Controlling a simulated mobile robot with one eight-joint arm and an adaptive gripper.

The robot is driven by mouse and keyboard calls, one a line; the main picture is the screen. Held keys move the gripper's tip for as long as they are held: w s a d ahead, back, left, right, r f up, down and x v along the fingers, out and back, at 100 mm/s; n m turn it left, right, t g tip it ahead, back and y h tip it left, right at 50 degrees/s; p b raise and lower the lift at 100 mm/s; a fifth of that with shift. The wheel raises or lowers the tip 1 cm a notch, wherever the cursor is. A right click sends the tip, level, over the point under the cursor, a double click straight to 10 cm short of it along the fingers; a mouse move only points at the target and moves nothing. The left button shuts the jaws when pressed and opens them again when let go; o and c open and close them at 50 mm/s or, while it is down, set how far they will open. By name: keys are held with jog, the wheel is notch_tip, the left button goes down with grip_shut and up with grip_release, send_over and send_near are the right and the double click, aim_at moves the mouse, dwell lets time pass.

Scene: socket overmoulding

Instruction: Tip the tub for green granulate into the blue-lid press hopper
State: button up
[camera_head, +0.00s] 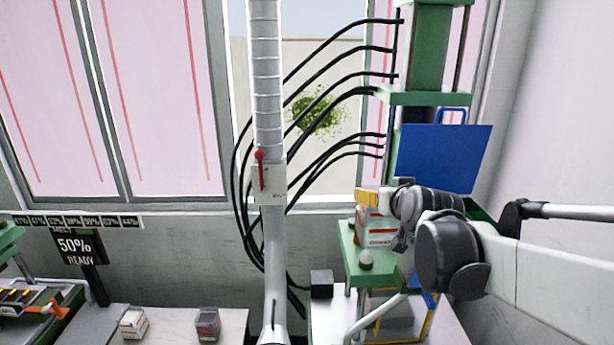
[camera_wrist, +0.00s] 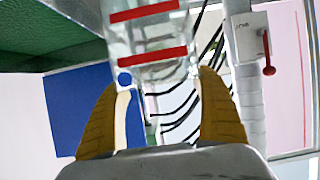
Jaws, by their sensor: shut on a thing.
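My gripper (camera_head: 369,200) has yellow fingers and is shut on a clear tub with red bands (camera_head: 376,228), which shows in front of the press on the right. In the wrist view the tub (camera_wrist: 148,40) sits between both fingers (camera_wrist: 161,80). No green granulate can be made out in it. The press's blue lid (camera_head: 440,157) stands raised above my wrist and also shows in the wrist view (camera_wrist: 80,105). The green hopper edge (camera_head: 481,212) shows just below the lid, mostly hidden by my arm. The tub is left of that edge. I cannot tell its exact tilt.
A green stand (camera_head: 368,276) with a small round knob lies below the tub. Black hoses (camera_head: 330,90) and a pipe with a red-handled valve (camera_head: 266,184) are to the left. Two more tubs stand on the bench, one pale (camera_head: 133,322) and one dark (camera_head: 207,323).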

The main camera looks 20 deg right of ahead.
jog(key=shift+r+p, duration=1.45)
jog(key=shift+r, duration=0.55)
